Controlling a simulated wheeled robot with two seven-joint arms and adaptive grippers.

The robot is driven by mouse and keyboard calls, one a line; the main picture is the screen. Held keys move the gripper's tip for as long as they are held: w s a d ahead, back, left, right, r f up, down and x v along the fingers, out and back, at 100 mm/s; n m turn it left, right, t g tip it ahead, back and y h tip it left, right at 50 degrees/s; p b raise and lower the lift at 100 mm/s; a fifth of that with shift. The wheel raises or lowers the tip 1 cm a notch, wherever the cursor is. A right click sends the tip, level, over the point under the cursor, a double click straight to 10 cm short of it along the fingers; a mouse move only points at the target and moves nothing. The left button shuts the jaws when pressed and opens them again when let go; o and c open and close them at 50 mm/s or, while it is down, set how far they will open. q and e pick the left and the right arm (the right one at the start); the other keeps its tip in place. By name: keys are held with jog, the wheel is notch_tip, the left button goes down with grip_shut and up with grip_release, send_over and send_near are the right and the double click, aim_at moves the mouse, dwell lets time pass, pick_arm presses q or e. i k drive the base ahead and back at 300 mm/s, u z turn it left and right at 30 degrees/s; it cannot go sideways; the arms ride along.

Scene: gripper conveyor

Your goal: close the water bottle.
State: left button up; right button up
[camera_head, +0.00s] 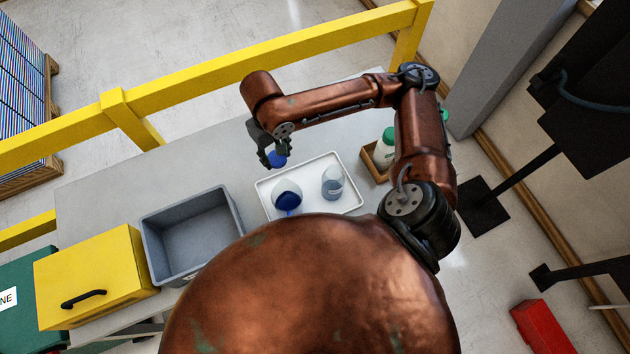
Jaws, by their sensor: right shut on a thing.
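My right gripper (272,160) is above the table, at the far left corner of the white tray. It is shut on a small blue object (278,159), which looks like a cap; the fingers partly cover it. A clear rounded vessel (285,187) with dark blue in it is on the tray, nearer to me than the gripper. A clear cup-like vessel (332,182) with grey-blue contents stands to its right. I cannot tell for sure which vessel is the water bottle. My left gripper is not in view.
The white tray (264,189) lies on a grey table (100,190). A grey bin (152,222) and a yellow box (90,270) with a black handle are to the left. A wooden holder (370,165) with a green-capped white bottle (383,153) is right. A yellow rail (220,72) runs behind.

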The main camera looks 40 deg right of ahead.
aim_at(333, 180)
jog(key=u, duration=1.3)
jog(key=k, duration=1.95)
jog(key=z, duration=1.15)
